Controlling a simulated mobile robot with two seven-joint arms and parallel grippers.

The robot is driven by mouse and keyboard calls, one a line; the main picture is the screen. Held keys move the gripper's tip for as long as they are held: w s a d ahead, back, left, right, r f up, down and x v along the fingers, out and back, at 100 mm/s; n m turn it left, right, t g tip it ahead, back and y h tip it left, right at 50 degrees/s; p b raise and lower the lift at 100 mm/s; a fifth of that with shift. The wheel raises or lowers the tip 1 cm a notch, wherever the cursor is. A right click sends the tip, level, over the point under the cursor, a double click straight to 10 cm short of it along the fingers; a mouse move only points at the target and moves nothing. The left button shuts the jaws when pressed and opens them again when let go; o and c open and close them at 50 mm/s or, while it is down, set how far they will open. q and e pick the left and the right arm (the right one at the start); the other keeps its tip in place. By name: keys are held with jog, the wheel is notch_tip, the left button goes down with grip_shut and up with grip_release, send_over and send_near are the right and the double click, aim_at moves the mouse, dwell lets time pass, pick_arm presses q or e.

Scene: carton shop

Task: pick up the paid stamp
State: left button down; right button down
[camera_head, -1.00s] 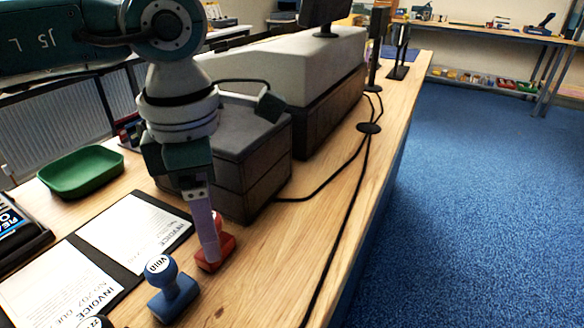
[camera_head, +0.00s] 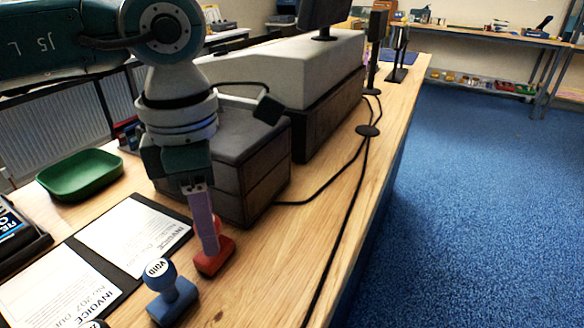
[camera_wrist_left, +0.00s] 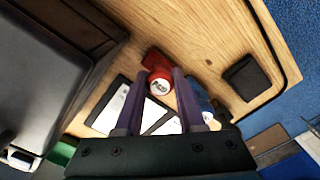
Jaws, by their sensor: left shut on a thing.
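The paid stamp (camera_head: 216,262) is red and stands upright on the wooden counter, beside the invoices. In the left wrist view its round white-labelled top (camera_wrist_left: 160,86) shows between the fingers. My left gripper (camera_head: 210,246) points down and is shut on this stamp's handle. Its fingers hide most of the handle in the head view. The stamp's base looks still at counter level; any gap below it cannot be made out. My right gripper is in neither view.
A blue VOID stamp (camera_head: 173,297) stands close in front of the red one. Invoices on a dark board (camera_head: 128,275) lie to the left, with a green tray (camera_head: 80,174) behind. A dark box (camera_head: 240,175) stands behind the gripper. Bare counter and a black cable lie right.

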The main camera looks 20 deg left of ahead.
pick_arm(q)
notch_tip(320, 180, up, 20)
jog(key=shift+p, duration=0.3)
